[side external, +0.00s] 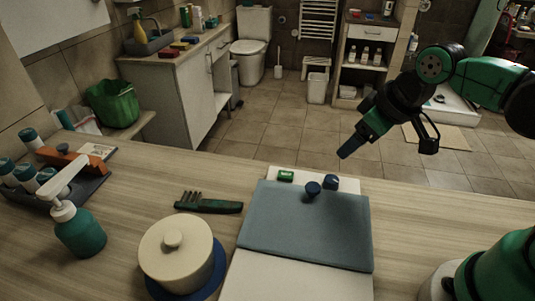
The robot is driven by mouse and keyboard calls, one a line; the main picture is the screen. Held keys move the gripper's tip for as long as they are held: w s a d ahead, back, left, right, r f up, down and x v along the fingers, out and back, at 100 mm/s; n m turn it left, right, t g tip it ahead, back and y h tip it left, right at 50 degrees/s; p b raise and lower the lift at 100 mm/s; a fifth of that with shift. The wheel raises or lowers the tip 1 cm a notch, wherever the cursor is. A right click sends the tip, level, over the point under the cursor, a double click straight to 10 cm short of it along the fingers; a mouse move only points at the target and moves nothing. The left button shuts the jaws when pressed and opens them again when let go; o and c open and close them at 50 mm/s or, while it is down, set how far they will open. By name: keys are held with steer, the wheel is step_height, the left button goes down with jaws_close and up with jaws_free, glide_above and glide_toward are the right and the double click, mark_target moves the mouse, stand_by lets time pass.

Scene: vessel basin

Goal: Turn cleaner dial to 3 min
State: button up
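The cleaner (255,281) is a white box with a flat grey-blue lid (305,230) on the counter. A dark blue knob (313,188) stands at the lid's back edge. Just behind and right of it, on the white back strip, is a second dark blue knob that looks like the dial (331,181). Its setting and any minute marks are too small to read.
A small green block or display (286,175) sits on the back strip. Left of the cleaner are a green comb (208,203), a lidded cream pot (175,256), and a green soap pump (79,230). The counter (440,210) right of the cleaner is mostly clear.

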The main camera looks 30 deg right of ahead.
mark_target(333, 179)
steer(key=f+n+g, duration=0.1)
steer(key=n, duration=0.1)
steer(key=w+f+n+g, duration=0.1)
steer(key=n+g, duration=0.1)
steer(key=w+f+n+g, duration=0.1)
steer(key=n, duration=0.1)
steer(key=shift+w+a+f, duration=0.2)
steer(key=shift+w+a, duration=0.05)
steer(key=shift+a, duration=0.05)
steer(key=shift+w+f+n+g, duration=0.1)
steer(key=shift+f+n+g, duration=0.5)
steer(key=shift+n, duration=0.4)
steer(key=shift+f, duration=2.85)
jaws_close()
